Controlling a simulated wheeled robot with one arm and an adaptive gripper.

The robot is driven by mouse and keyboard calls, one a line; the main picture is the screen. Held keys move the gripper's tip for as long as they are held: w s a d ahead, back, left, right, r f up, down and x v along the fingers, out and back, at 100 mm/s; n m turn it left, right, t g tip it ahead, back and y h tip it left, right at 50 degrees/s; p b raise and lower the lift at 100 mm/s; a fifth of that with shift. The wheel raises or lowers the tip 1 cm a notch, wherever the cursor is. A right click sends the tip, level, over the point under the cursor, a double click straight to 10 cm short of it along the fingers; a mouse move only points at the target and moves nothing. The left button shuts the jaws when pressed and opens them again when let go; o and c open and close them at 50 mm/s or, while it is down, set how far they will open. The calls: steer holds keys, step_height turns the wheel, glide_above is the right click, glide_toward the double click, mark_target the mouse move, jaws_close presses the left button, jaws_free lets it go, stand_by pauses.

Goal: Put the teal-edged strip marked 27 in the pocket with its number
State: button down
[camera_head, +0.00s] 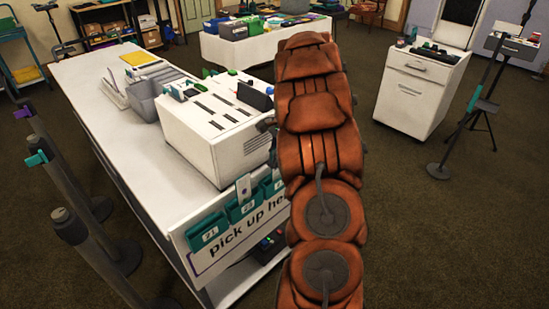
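Three teal pockets hang in a row on the counter's end panel. The left pocket (209,233) reads 21. The middle pocket (236,214) has a number too small to read surely. The right pocket (268,188) is partly hidden by my arm, its number unclear. A pale upright strip-like piece (243,187) stands at the middle pocket; I cannot read a mark on it. No strip marked 27 can be made out. My orange arm covers the middle of the view. Dark parts (265,125) at its left edge may be my gripper; its fingers are hidden.
A white slotted box (215,128) with small teal and dark pieces on top stands on the long white counter (100,95). Dark stanchion posts (70,226) line its left side. A white drawer cabinet (408,91) and tripod stand right. Open floor (440,230) lies right.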

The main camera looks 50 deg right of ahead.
steer(key=shift+f, duration=0.95)
steer(key=shift+f, duration=0.15)
steer(key=c, duration=1.2)
jaws_free()
steer(key=shift+c, duration=0.2)
steer(key=v, duration=1.2)
